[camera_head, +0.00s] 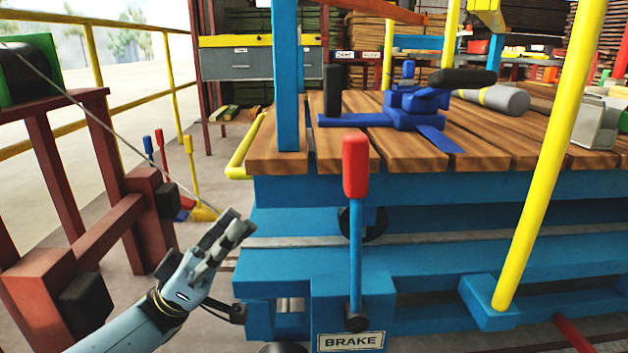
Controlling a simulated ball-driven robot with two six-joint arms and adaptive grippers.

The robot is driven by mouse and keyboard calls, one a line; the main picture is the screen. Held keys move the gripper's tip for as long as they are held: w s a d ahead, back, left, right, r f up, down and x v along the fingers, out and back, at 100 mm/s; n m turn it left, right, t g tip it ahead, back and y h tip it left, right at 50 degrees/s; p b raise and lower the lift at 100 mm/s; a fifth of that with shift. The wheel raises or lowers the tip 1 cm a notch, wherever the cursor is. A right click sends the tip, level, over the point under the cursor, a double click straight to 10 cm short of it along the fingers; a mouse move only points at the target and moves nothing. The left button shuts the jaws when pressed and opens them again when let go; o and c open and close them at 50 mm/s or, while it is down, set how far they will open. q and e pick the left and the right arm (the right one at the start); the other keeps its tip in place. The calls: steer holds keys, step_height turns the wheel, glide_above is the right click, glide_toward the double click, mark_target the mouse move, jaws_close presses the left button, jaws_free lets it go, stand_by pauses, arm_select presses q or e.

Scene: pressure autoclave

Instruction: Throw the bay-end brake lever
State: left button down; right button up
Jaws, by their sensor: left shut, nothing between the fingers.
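The brake lever (355,245) stands upright at the near end of the blue cart. It has a blue shaft and a red grip (355,165) on top. Its foot pivots just above a white BRAKE plate (350,341). My left gripper (238,226) is at the lower left of the picture, pointing up and right. It is shut and empty, left of the lever and clearly apart from it, beside the cart's left corner. My right gripper is not in view.
The blue cart (430,262) carries a wooden deck (480,150) with blue clamp-like hardware (412,108) and a grey cylinder (500,97). A yellow pole (545,170) rises at right. Red-brown framework (130,225) with a cable stands at left. Open space lies left of the lever.

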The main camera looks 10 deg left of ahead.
arm_select(q)
steer(key=x, duration=0.4)
steer(key=d+f+b+x, duration=0.1)
steer(key=x, duration=0.3)
steer(key=d+f+x, duration=0.1)
steer(key=x, duration=0.3)
steer(key=shift+w+d+r+b, duration=0.2)
steer(key=shift+w+r+b, duration=0.05)
steer(key=shift+w+b, duration=0.1)
steer(key=shift+d, duration=0.15)
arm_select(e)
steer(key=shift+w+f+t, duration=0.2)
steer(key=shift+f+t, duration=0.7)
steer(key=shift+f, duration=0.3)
arm_select(q)
steer(key=shift+r, duration=0.1)
